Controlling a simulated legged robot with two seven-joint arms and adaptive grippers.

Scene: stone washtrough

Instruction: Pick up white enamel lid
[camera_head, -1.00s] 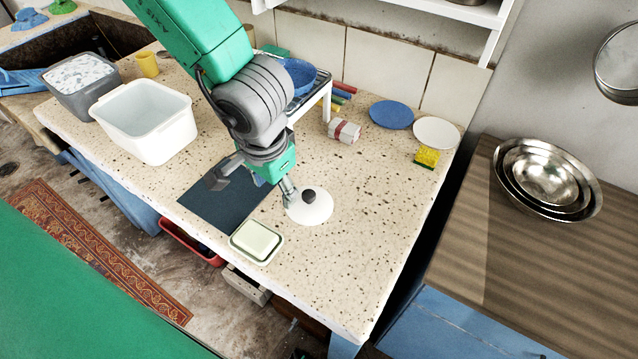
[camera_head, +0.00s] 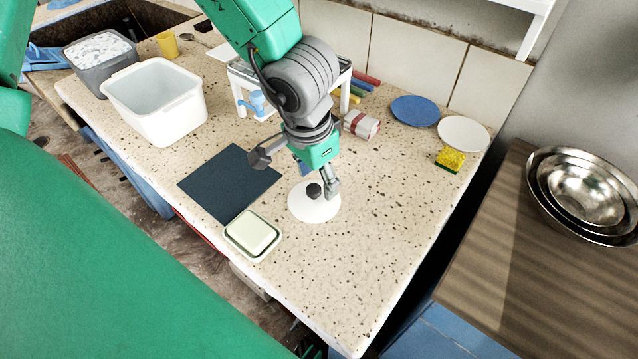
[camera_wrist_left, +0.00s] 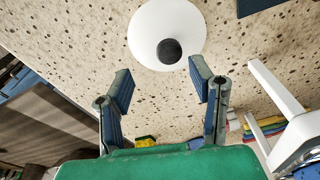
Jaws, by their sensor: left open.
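The white enamel lid (camera_head: 314,207) is a round white disc with a dark knob, lying flat on the speckled counter. It also shows in the left wrist view (camera_wrist_left: 150,25), at the top middle. My left gripper (camera_head: 298,178) is open and just above the lid's far side. In the left wrist view the two fingers (camera_wrist_left: 162,88) are spread wide with nothing between them, and the knob lies ahead of their tips. From these views I cannot tell whether a finger touches the lid. My right gripper is not in view.
A dark mat (camera_head: 225,185) and a soap dish (camera_head: 252,235) lie left of the lid. A white tub (camera_head: 157,138) stands at the left. A cloth roll (camera_head: 361,124), blue plate (camera_head: 415,111), white plate (camera_head: 463,134) and sponge (camera_head: 450,159) are behind. The counter right of the lid is clear.

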